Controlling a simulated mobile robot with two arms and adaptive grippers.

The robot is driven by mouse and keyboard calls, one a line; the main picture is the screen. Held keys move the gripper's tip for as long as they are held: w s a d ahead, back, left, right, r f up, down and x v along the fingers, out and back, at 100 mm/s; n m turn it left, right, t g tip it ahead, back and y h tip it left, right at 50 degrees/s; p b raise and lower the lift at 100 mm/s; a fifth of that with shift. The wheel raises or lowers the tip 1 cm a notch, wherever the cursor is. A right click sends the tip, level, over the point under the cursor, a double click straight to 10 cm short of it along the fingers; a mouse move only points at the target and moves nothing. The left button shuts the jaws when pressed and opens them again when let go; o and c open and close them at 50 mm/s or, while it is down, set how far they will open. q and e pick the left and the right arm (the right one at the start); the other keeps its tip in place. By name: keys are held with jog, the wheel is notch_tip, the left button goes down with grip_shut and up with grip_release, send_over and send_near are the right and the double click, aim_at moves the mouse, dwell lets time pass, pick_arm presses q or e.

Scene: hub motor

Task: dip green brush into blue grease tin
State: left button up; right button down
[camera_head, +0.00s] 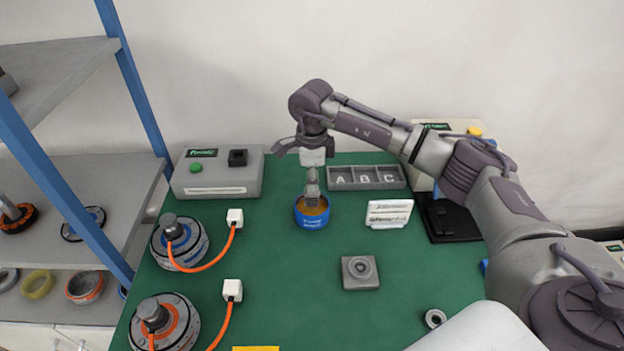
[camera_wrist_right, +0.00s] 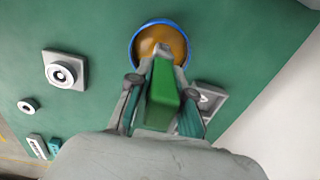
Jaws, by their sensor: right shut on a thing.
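The blue grease tin (camera_head: 312,222) stands on the green table near its back, with yellow-brown grease inside. It also shows in the right wrist view (camera_wrist_right: 134,46) at the top. My right gripper (camera_head: 312,190) points down directly above the tin. In the right wrist view it is shut on the green brush (camera_wrist_right: 163,92), whose far end lies over the tin's opening. Whether the bristles touch the grease is hard to tell. The brush is mostly hidden by the gripper in the head view. My left gripper is not in view.
A grey tray marked A, B, C (camera_head: 366,178) lies behind right of the tin, and a white sign (camera_head: 389,213) stands right. A grey block with a round boss (camera_head: 360,272) is in front. Hub motors (camera_head: 180,243) with orange cables stand left.

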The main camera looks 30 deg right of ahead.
jog(key=shift+f+b, duration=1.35)
jog(key=shift+f, duration=0.8)
jog(key=shift+r, duration=0.1)
jog(key=shift+r+p, duration=2.6)
jog(key=shift+r, duration=1.55)
